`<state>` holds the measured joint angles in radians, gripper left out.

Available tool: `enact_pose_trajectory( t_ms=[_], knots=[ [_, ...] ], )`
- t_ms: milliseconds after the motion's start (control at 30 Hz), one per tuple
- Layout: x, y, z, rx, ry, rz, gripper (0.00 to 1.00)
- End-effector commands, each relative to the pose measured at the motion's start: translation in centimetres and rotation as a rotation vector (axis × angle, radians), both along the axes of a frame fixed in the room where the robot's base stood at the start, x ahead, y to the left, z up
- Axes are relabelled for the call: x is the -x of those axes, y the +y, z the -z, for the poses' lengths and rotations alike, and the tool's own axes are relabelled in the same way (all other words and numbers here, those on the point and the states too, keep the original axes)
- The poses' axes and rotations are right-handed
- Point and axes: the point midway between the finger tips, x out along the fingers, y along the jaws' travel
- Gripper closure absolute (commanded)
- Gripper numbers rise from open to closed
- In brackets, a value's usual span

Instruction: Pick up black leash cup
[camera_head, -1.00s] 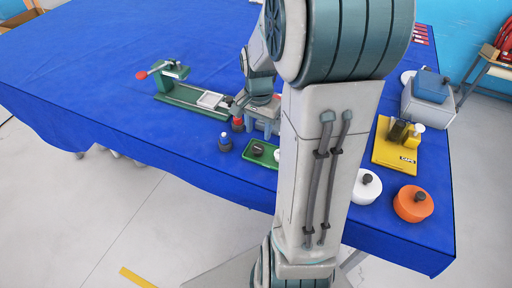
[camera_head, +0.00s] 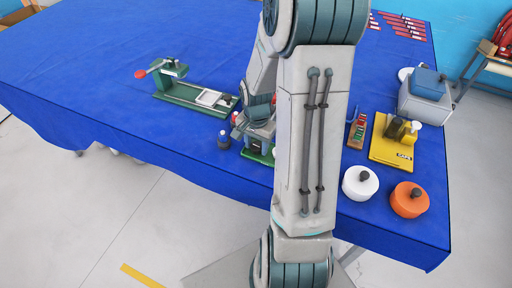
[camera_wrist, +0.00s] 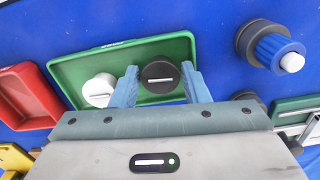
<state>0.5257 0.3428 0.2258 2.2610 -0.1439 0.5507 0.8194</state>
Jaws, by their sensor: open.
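The black leash cup (camera_wrist: 160,76) is a round dark disc with a white bar on top. In the wrist view it lies in the green tray (camera_wrist: 92,68), to the right of a white leash cup (camera_wrist: 99,90). My gripper (camera_wrist: 160,80) is open, and its two blue fingers show on either side of the black cup in the picture. I cannot tell whether they touch it or how high they are above the tray. In the head view my arm hides most of the green tray (camera_head: 257,157) and my gripper is mostly hidden there.
A dark bottle with a blue ribbed collar (camera_wrist: 275,47) stands right of the tray. A red tray (camera_wrist: 25,95) lies to its left. A green clamp fixture (camera_head: 190,92) stands farther back. White (camera_head: 360,183) and orange (camera_head: 409,199) round containers are at right.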

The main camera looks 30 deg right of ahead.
Motion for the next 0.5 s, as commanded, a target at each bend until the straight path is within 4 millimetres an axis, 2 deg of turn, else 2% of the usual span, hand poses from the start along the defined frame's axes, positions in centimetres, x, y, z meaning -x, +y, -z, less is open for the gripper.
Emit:
enact_pose_trajectory(
  t_ms=[67,167,200,500],
  knots=[
    [0.00,0.00,-0.02,0.000,0.000,0.000,0.58],
    [0.01,-0.01,-0.03,0.000,0.000,0.000,0.83],
    [0.00,-0.01,-0.03,0.000,0.000,0.000,0.86],
    [-0.01,-0.01,-0.06,0.001,-0.001,-0.001,0.87]
  ],
)
